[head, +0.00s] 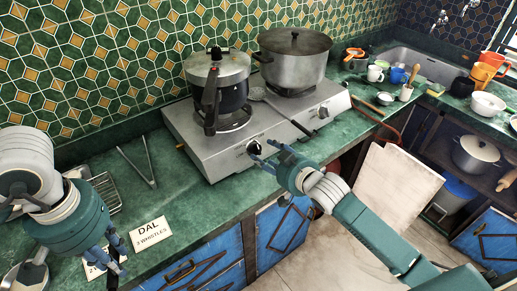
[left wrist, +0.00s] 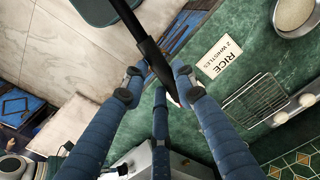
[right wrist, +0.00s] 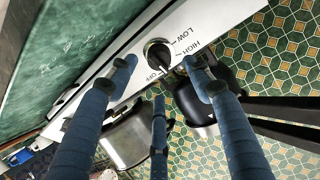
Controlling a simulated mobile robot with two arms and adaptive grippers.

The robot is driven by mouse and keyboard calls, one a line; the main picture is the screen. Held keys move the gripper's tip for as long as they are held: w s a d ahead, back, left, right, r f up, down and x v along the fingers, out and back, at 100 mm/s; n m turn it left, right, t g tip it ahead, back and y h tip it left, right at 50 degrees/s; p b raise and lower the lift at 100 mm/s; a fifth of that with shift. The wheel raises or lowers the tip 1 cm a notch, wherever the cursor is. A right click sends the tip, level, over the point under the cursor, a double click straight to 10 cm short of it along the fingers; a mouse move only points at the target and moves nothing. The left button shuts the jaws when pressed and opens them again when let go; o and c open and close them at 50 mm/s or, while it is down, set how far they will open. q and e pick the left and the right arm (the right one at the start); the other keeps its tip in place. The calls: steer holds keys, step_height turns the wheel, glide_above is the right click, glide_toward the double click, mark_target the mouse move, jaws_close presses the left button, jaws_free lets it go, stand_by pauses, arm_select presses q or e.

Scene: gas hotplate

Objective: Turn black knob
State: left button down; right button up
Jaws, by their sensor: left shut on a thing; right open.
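The black knob (head: 253,147) is on the front face of the gas hotplate (head: 190,130), below the pressure cooker. In the right wrist view the knob (right wrist: 158,54) has LOW, HIGH and OFF printed around it, and its grip appears to lie toward OFF. My right gripper (head: 275,160) is open just in front of the knob. In the right wrist view its fingers (right wrist: 160,66) are spread to either side; contact is not clear. My left gripper (head: 112,258) is at the lower left, shut on a long black bar-like thing (left wrist: 150,50), whose identity I cannot tell.
A pressure cooker (head: 218,85) stands on the left burner and a large lidded pot (head: 294,62) on the right one. A second knob (head: 323,112) is further right. Tongs (head: 138,165) and a DAL card (head: 150,234) lie on the green counter (head: 185,195).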

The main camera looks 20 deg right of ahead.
mark_target(258, 149)
steer(key=x, duration=0.6)
steer(key=shift+w, duration=0.15)
steer(key=shift+c, duration=0.2)
steer(key=c, duration=1.1)
